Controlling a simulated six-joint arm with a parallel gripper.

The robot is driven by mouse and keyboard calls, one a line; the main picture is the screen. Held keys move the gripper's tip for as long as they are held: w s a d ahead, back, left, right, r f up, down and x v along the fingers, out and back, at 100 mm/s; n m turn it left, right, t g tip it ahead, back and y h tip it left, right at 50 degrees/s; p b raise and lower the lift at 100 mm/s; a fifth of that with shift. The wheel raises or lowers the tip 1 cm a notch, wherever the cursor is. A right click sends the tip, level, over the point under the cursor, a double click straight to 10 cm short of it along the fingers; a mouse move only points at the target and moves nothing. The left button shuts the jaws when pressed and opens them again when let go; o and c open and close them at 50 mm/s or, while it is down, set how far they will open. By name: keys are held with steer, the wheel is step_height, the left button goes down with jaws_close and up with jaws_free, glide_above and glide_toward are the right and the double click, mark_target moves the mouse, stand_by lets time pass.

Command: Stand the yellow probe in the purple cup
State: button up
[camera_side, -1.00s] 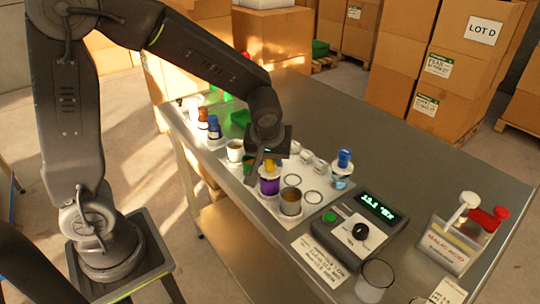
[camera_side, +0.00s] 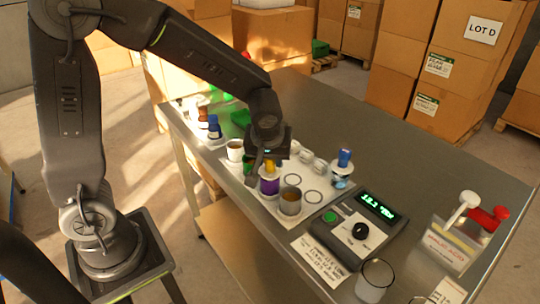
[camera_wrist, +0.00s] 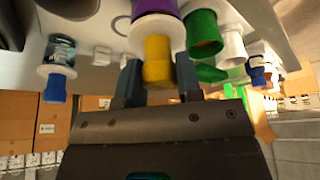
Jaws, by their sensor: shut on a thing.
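The purple cup (camera_side: 269,186) stands on the white mat near the middle of the bench in the side view. My gripper (camera_side: 264,161) is directly above it, fingers pointing down. It is shut on the yellow probe (camera_side: 269,164), which is upright over the cup. In the wrist view, the yellow probe (camera_wrist: 157,62) sits between the two fingers of my gripper (camera_wrist: 159,80). A white round part (camera_wrist: 157,30) lies between the probe's yellow end and the purple cup (camera_wrist: 154,8). The probe's lower end is hidden, so I cannot tell how deep it reaches.
A grey cup with brown contents (camera_side: 290,201) stands close right of the purple cup. A blue-topped glass (camera_side: 342,168) stands behind it. A meter (camera_side: 358,222) is to the right. Empty rings mark the mat. The bench's back right is clear.

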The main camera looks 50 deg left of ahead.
steer(key=shift+f, duration=0.4)
steer(key=o, duration=0.7)
steer(key=shift+v, duration=5.5)
steer(key=shift+r, duration=4.45)
